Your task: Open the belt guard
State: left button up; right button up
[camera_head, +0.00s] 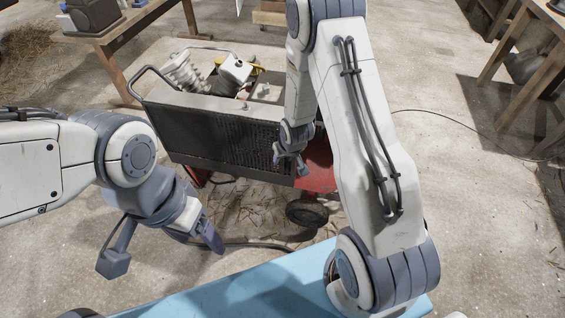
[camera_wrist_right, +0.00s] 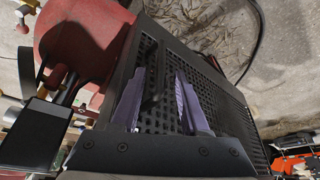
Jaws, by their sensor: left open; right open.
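The belt guard (camera_head: 215,135) is a dark box with a perforated mesh front on the compressor in the head view. It looks closed. My right gripper (camera_head: 292,160) is in front of the right end of its mesh. In the right wrist view the guard's mesh (camera_wrist_right: 228,112) fills the middle, and my right gripper's (camera_wrist_right: 160,90) two purple fingers are apart over it. A dark bar, perhaps a handle (camera_wrist_right: 156,75), shows between the fingers; I cannot tell whether they touch it. My left gripper (camera_head: 207,235) is open and empty, low at the left, away from the guard.
The compressor's red tank (camera_head: 318,165) and a black wheel (camera_head: 307,213) are below the guard's right end. A black tubular handle (camera_head: 150,75) rises at its left. A blue surface (camera_head: 240,290) is in front. Wooden tables stand behind and right. Straw lies on the floor.

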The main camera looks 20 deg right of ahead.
jog(key=shift+x, duration=0.9)
grip_shut()
dwell(0.9)
